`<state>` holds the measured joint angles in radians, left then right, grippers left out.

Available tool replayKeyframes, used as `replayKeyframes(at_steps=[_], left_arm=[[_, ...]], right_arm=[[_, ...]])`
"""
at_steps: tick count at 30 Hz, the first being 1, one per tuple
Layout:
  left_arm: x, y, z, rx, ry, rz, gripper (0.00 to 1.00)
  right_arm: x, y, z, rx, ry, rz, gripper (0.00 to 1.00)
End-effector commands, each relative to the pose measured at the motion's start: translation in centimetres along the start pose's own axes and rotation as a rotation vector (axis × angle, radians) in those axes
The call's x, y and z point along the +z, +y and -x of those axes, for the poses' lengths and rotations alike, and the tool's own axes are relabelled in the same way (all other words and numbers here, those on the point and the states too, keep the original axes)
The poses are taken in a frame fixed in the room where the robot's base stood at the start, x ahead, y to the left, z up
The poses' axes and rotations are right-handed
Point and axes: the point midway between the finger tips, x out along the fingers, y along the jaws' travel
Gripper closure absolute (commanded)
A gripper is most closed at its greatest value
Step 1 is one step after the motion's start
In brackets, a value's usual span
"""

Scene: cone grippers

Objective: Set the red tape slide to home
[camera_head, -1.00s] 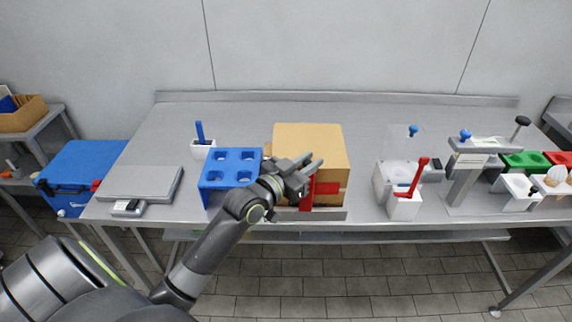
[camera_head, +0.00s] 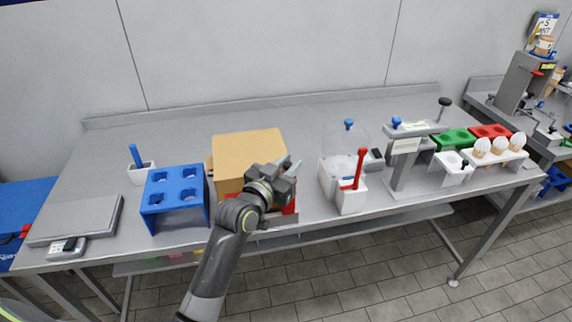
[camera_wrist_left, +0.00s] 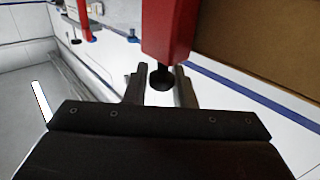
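The red tape slide (camera_head: 289,208) is at the front right of the brown cardboard box (camera_head: 247,147), partly hidden behind my left gripper in the head view. In the left wrist view it is a red block (camera_wrist_left: 171,30) with a round black knob (camera_wrist_left: 160,77) at its lower end. My left gripper (camera_head: 291,168) is in front of the box. In the left wrist view its two fingers (camera_wrist_left: 160,88) stand apart, one on each side of the knob, with small gaps showing. I cannot tell how deep the knob sits between them. My right gripper is not in view.
A blue rack (camera_head: 174,198) stands left of the box. A white holder (camera_head: 351,197) with a red-handled tool stands to the right, then a grey press stand (camera_head: 403,160) and a white tray of cones (camera_head: 497,156). A scale (camera_head: 75,220) lies at far left.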

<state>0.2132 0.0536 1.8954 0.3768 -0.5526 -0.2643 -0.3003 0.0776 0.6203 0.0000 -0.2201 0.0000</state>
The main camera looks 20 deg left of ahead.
Motion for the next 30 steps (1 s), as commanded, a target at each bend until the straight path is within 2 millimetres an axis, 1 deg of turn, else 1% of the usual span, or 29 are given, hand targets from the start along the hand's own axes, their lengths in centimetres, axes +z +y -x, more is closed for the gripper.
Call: replayKeyframes(at_steps=[1, 3, 4, 12, 16, 20, 30], left_arm=[[0.0, 0.1, 0.0, 0.001, 0.001, 0.001, 0.7], [0.0, 0.0, 0.0, 0.0, 0.001, 0.001, 0.61], [0.0, 0.0, 0.0, 0.0, 0.001, 0.0, 0.59], [0.0, 0.0, 0.1, 0.0, 0.001, -0.001, 0.59], [0.1, 0.0, 0.8, -0.001, 0.001, -0.002, 0.59], [0.2, 0.0, 2.5, -0.001, 0.002, -0.003, 0.59], [0.3, 0.1, 9.3, 0.0, -0.001, -0.003, 0.59]], right_arm=[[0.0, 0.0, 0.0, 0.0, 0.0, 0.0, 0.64], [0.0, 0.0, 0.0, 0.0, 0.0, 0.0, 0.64], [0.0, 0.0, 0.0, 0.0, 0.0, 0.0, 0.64], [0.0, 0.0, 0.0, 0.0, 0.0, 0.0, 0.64], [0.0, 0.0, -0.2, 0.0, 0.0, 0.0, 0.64], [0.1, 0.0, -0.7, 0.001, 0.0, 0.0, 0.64], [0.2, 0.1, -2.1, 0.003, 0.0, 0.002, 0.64]])
